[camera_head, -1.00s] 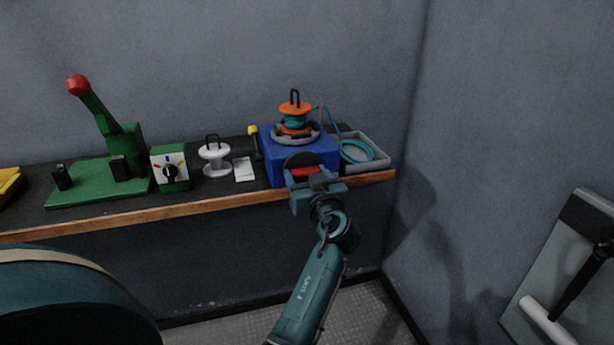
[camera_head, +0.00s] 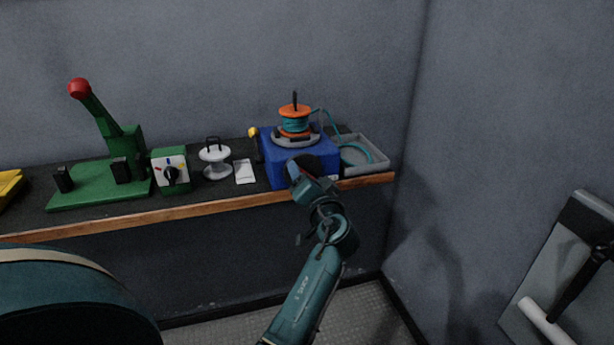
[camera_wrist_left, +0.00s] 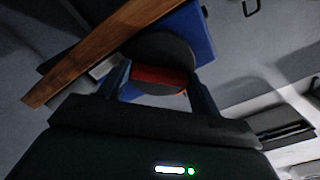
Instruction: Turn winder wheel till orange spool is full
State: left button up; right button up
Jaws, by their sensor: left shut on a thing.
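The orange spool (camera_head: 295,109) stands upright on the grey turntable of the blue winder (camera_head: 284,175), with teal cord wound around its middle. The dark winder wheel (camera_head: 308,163) is on the winder's front, partly hidden by my gripper. My left gripper (camera_head: 308,176) is at the wheel, tilted, and shut on its red grip bar. In the left wrist view, the red grip bar (camera_wrist_left: 158,76) lies between the two fingers (camera_wrist_left: 160,90), with the dark wheel disc (camera_wrist_left: 165,48) behind it. My right gripper is not in view.
A grey tray (camera_head: 378,166) with teal cord sits right of the winder. To the left are a white spool (camera_head: 215,160), a white card (camera_head: 244,172), a yellow-tipped tool (camera_head: 254,137), a dial box (camera_head: 171,171) and a green lever press (camera_head: 98,186). The bench has a wooden front edge (camera_head: 130,219).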

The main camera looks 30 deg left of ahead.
pick_arm(q)
jog(key=m+p, duration=0.4)
jog(key=m, duration=0.4)
jog(key=shift+r+m, duration=0.15)
jog(key=shift+m, duration=0.25)
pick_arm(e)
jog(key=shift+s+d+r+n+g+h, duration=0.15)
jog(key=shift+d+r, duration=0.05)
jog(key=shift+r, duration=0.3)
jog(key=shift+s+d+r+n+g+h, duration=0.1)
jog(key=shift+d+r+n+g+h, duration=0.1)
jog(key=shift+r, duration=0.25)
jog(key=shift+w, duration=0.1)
pick_arm(q)
jog(key=o, duration=1)
